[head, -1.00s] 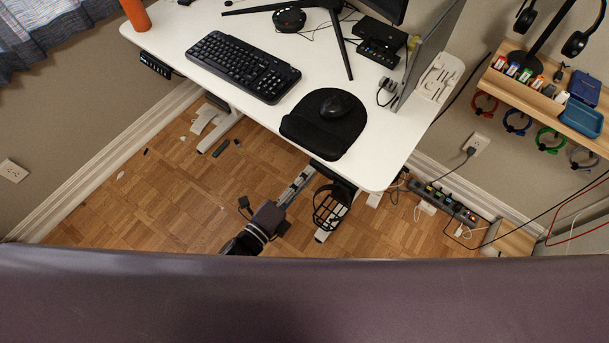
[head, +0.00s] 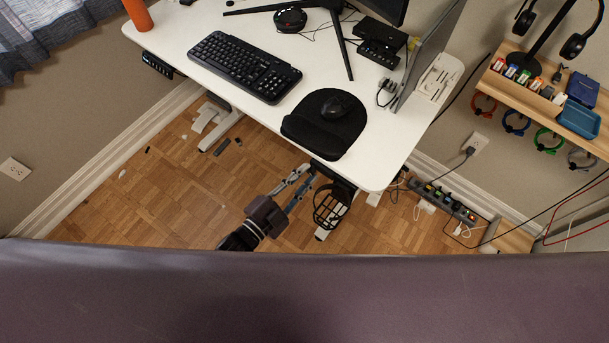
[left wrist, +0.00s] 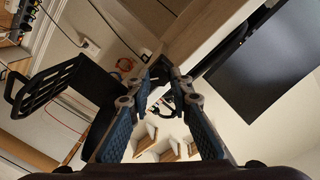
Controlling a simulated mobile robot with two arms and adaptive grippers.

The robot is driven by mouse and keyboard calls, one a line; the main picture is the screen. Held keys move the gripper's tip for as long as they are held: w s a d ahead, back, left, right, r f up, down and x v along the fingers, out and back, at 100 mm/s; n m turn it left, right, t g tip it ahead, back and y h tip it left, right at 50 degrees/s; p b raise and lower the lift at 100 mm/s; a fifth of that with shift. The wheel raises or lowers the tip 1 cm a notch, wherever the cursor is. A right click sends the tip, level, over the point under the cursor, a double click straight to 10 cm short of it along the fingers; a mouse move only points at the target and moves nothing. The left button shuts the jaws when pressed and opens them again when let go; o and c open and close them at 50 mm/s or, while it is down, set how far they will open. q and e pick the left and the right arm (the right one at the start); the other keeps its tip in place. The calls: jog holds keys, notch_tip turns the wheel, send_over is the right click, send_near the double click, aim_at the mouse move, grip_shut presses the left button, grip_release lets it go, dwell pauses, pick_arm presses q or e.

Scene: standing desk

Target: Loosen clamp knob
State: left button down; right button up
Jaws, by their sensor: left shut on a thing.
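My left gripper (head: 309,173) reaches up from below to the underside of the white desk's (head: 225,22) front right corner. It is shut on the clamp knob, which is mostly hidden between its fingertips. In the left wrist view its two blue-padded fingers converge at the tips (left wrist: 160,72), close under the desk. A black basket-like holder (head: 331,206) hangs under the desk edge just right of the gripper. It also shows at left in the left wrist view (left wrist: 50,88). My right gripper is not in view.
A black mouse pad (head: 318,140) with a mouse lies on the desk above the gripper, beside a keyboard (head: 243,67). A power strip (head: 443,200) with plugs and cables runs along the wall at right. The wooden floor left of the arm is mostly clear.

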pick_arm(q)
jog(key=n, duration=0.3)
jog(key=shift+f+n, duration=0.1)
jog(key=shift+n, duration=0.2)
jog(key=n, duration=0.3)
jog(key=shift+a+n+b, duration=0.1)
jog(key=shift+n+b, duration=0.2)
jog(key=shift+b, duration=0.1)
jog(key=n, duration=0.3)
jog(key=shift+f+n+h+b, duration=0.1)
jog(key=shift+n+h+b, duration=0.2)
jog(key=shift+h+b, duration=0.1)
jog(key=shift+n+b, duration=0.55)
jog(key=shift+n, duration=1.75)
jog(key=c, duration=2)
grip_release()
